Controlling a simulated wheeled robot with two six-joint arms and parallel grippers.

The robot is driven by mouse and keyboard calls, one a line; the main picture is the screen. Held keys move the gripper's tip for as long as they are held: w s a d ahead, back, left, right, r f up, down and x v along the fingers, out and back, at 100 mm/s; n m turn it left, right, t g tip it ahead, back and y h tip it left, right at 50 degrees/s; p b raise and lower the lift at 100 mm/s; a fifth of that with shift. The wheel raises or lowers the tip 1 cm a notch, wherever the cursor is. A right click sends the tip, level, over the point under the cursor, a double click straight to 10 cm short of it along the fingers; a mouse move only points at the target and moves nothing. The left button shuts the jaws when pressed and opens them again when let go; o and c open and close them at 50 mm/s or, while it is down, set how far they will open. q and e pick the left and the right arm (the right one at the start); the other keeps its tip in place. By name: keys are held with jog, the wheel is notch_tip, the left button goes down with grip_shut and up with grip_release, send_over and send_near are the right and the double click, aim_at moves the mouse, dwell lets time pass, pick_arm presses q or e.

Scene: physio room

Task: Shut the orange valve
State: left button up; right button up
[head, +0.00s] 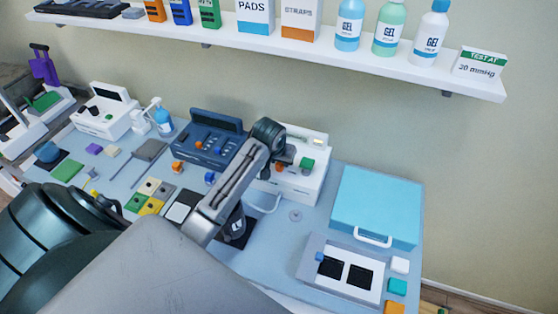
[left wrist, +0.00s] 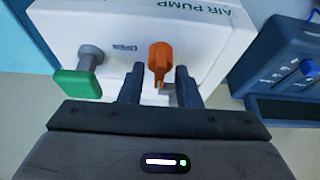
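The orange valve (left wrist: 160,60) is on the face of the white air pump (left wrist: 215,45), with its handle pointing down the left wrist view. An upside-down OPEN label is printed to its left. My left gripper (left wrist: 158,84) is open, one finger on each side of the handle, with a small gap showing on both sides. In the head view the pump (head: 307,190) stands on the table, and my left gripper (head: 284,155) is at its front; the orange valve (head: 279,167) is partly hidden there. My right gripper is not in view.
A green valve (left wrist: 80,78) sits beside the orange one; it also shows in the head view (head: 307,164). A dark blue console (head: 207,145) stands left of the pump, a light blue case (head: 375,205) to the right. A shelf (head: 330,52) hangs above.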

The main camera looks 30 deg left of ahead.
pick_arm(q)
jog(key=shift+s+r, duration=0.1)
jog(key=b+v, duration=0.3)
jog(key=v, duration=0.7)
jog(key=shift+r, duration=0.25)
jog(key=shift+s, duration=0.1)
